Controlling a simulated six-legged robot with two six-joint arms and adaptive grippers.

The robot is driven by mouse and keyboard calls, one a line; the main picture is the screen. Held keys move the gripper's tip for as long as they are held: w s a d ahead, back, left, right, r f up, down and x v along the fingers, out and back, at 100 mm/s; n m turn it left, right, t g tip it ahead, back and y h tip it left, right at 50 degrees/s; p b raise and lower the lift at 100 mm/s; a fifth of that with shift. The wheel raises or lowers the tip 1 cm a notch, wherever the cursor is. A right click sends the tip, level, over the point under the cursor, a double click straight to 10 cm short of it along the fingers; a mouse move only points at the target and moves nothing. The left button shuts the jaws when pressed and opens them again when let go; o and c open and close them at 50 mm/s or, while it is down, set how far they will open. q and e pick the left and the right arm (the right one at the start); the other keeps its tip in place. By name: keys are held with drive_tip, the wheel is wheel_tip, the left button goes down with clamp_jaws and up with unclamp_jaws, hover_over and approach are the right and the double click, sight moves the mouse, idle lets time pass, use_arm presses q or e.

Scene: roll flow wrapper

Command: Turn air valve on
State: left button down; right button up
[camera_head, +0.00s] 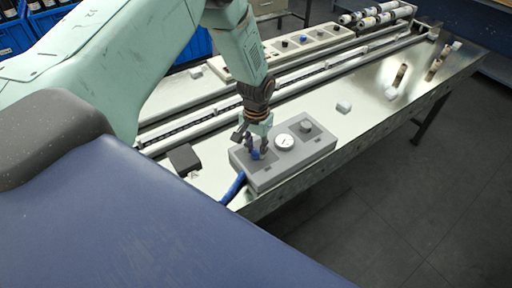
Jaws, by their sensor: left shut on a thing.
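The air valve is a small blue handle (256,155) on the left part of a grey panel box (265,182). The box also carries a round white gauge (285,142) and a grey knob (306,127). My left gripper (254,150) reaches down from above and is shut on the blue valve handle. Its fingers partly hide the handle, so I cannot tell which way it points. A blue hose (233,188) leaves the box at its left end. My right gripper is not in view.
The metal table (366,122) holds a long conveyor rail (330,66) behind the box. A dark block (184,159) lies left of the box, and a white block (343,107) to its right. A control strip with several knobs (304,39) stands farther back. Blue crates (198,45) stand behind.

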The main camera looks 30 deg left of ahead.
sight(256, 151)
use_arm(q)
drive_tip(key=m+b, duration=0.1)
drive_tip(key=m, duration=0.5)
drive_tip(key=shift+w+b, duration=0.1)
drive_tip(key=shift+b, duration=0.3)
drive_tip(key=m+b, duration=0.1)
drive_tip(key=m, duration=0.3)
drive_tip(key=shift+m, duration=0.3)
drive_tip(key=c, duration=1)
unclamp_jaws()
wheel_tip(256, 151, up, 12)
